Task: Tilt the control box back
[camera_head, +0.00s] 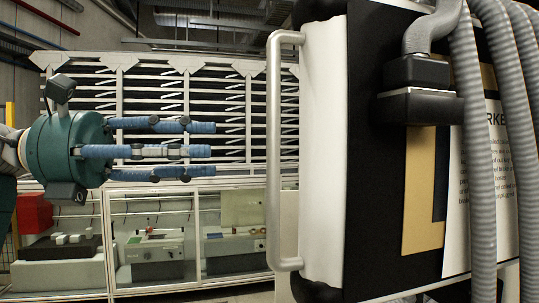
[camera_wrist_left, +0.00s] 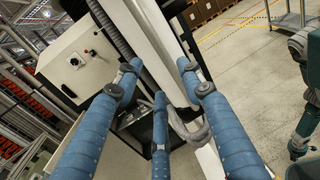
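A large box with a white side and a black front (camera_head: 375,150) fills the right of the head view; it appears to be the control box. A long upright metal handle (camera_head: 273,150) is fixed to its white left side. My left gripper (camera_head: 212,150) is open, its blue fingers spread and pointing right at the handle, apart from it in the picture. In the left wrist view the open fingers (camera_wrist_left: 160,80) hold nothing. My right gripper is not in view.
Grey ribbed hoses (camera_head: 475,150) hang over the box's front, beside a black connector (camera_head: 418,90). A metal rack (camera_head: 190,85) stands behind, with white machines (camera_head: 155,255) below. In the left wrist view, open floor (camera_wrist_left: 250,75) and a cart (camera_wrist_left: 292,15) lie to the right.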

